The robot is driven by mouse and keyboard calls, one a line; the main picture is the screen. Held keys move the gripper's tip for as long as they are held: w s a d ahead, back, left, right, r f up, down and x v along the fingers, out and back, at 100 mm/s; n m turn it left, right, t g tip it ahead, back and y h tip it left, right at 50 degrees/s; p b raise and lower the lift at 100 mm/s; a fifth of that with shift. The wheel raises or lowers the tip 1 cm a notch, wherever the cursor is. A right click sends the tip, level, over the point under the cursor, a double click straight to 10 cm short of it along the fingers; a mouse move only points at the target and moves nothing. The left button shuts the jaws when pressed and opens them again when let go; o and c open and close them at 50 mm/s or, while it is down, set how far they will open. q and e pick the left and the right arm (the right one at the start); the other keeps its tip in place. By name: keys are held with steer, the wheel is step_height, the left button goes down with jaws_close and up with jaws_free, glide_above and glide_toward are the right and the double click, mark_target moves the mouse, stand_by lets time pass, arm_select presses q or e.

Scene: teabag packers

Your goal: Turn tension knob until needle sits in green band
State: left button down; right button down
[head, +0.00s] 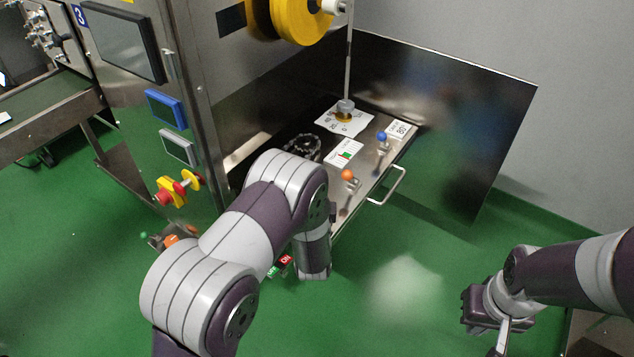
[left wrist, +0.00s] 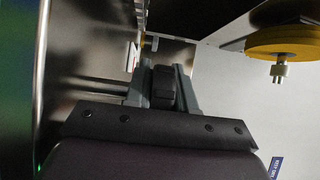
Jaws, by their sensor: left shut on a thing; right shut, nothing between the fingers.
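In the left wrist view, the fingers of my left gripper (left wrist: 161,85) are shut on a dark ribbed knob (left wrist: 162,92), which appears to be the tension knob. In the head view my left arm covers this gripper and the knob. A small white plate with a green and red patch (head: 344,153), possibly the tension gauge, lies on the steel panel; its needle is too small to make out. My right gripper (head: 497,328) is shut and empty, low at the right over the floor, far from the panel.
On the panel stand an orange-topped lever (head: 347,175) and a blue-topped lever (head: 382,136), with a handle (head: 387,187) at its edge. A yellow reel (head: 300,18) hangs above. A dark upright sheet (head: 450,120) stands behind. Green floor (head: 420,255) is clear between my arms.

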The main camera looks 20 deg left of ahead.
arm_select(q)
steer(key=n+g+y, duration=0.1)
steer(key=y, duration=0.1)
steer(key=n+g+y+p, duration=0.1)
steer(key=n+y, duration=0.1)
steer(key=n+y+p, duration=0.1)
steer(key=y, duration=0.1)
steer(key=shift+s+a+r+g, duration=0.15)
steer(key=shift+a+g, duration=0.1)
steer(key=shift+g, duration=0.15)
steer(key=shift+s+a+f+n+g+y+p, duration=0.15)
steer(key=shift+n+g+y+p, duration=0.1)
steer(key=shift+n+g+y, duration=0.7)
steer(key=shift+s+a+f+n+g+y+p, duration=0.1)
steer(key=shift+n+g+y+p, duration=0.15)
steer(key=shift+n+g+y, duration=0.9)
steer(key=shift+y, duration=0.1)
steer(key=c, duration=1)
jaws_free()
steer(key=shift+c, duration=0.2)
steer(key=shift+r, duration=0.1)
